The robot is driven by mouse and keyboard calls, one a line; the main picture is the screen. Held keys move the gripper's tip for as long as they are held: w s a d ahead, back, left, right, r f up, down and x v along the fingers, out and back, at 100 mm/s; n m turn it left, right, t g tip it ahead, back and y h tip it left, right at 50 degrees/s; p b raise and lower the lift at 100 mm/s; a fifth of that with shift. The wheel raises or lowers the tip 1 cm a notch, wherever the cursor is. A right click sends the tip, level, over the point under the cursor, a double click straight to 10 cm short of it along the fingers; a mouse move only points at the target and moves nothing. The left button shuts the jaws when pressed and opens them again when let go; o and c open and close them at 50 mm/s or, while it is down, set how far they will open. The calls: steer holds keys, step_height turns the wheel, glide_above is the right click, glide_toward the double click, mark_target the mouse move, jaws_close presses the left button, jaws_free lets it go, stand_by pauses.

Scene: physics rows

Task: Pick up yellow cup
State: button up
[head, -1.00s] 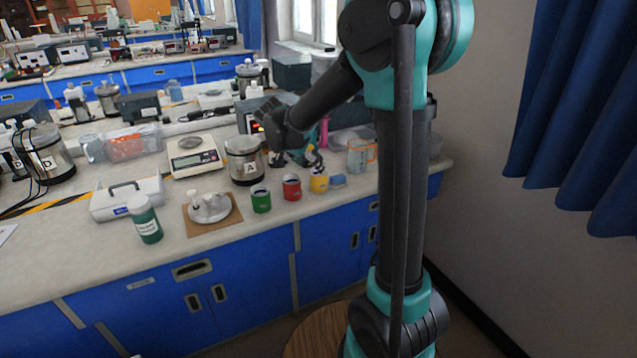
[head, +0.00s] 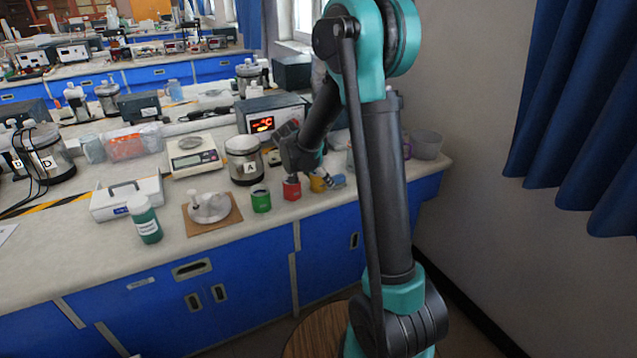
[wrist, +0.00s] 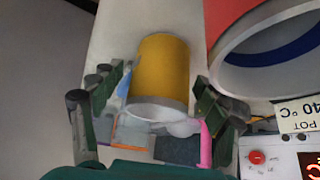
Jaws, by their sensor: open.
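The yellow cup (head: 317,185) stands on the bench at the right end of a row of cups, partly hidden by my gripper in the head view. In the wrist view the yellow cup (wrist: 160,65) shows its yellow side and a pale rim. My gripper (wrist: 162,80) is open, with one dark finger on each side of the cup. Narrow gaps show between the fingers and the cup, and I see no clear contact. In the head view my gripper (head: 326,182) is low over the bench at the cup.
A green cup (head: 260,200) is further left. A metal pot marked A (head: 243,162) and a heater with a red display (head: 264,124) stand behind.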

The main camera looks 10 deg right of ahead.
steer(key=c, duration=1.3)
steer(key=shift+o, duration=0.2)
steer(key=shift+r, duration=0.1)
